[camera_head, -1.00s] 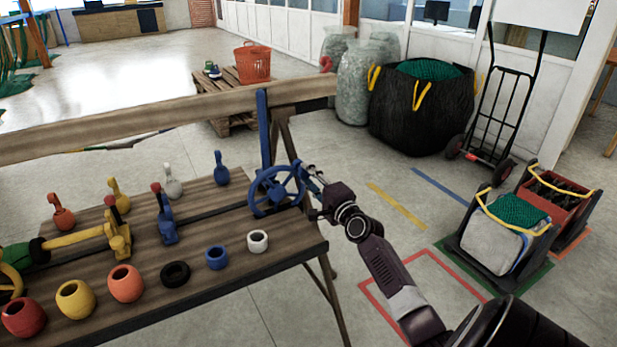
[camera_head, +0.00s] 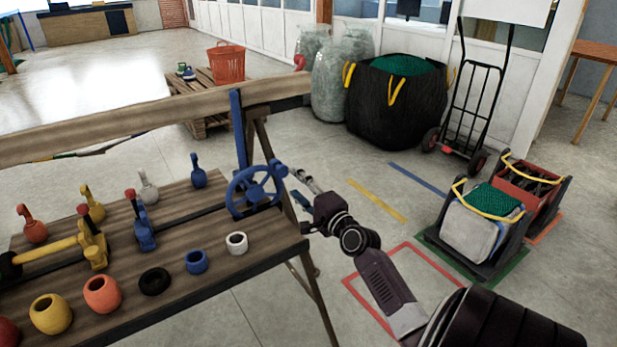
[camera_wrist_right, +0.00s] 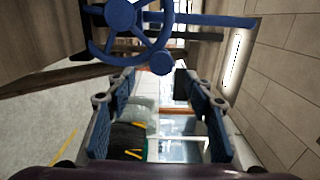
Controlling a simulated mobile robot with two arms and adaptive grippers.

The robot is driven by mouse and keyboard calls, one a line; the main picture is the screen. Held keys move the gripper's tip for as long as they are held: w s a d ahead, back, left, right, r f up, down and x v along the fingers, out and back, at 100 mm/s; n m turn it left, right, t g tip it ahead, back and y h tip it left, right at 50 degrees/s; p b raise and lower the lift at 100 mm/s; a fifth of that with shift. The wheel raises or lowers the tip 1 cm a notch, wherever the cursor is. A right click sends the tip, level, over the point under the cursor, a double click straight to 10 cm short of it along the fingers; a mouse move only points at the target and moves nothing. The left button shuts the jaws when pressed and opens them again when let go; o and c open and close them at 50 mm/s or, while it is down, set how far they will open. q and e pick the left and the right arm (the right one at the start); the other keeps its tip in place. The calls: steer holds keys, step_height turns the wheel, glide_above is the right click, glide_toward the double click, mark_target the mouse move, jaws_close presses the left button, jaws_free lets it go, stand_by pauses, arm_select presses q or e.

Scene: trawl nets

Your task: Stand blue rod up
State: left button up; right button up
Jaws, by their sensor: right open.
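The blue rod (camera_head: 238,130) stands about upright at the right end of the workbench, behind a blue handwheel (camera_head: 255,190), leaning only slightly in the head view. Its lower end is hidden by the wheel. In the right wrist view a blue bar (camera_wrist_right: 205,19), which looks like the rod, runs right from behind the wheel (camera_wrist_right: 122,15). My right gripper (camera_head: 299,186) is open and empty, just right of the wheel and apart from it and the rod. Its spread blue-padded fingers show in the right wrist view (camera_wrist_right: 157,88). My left gripper is out of view.
The workbench (camera_head: 215,278) holds small rings, kettlebell-like pieces and blue and yellow levers. A wooden beam (camera_head: 120,122) runs behind it. A black bag (camera_head: 395,110), a hand truck (camera_head: 470,110) and crates (camera_head: 480,225) stand right.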

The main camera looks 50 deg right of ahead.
steer(key=v, duration=0.6)
steer(key=shift+s, duration=0.2)
stand_by(0.4)
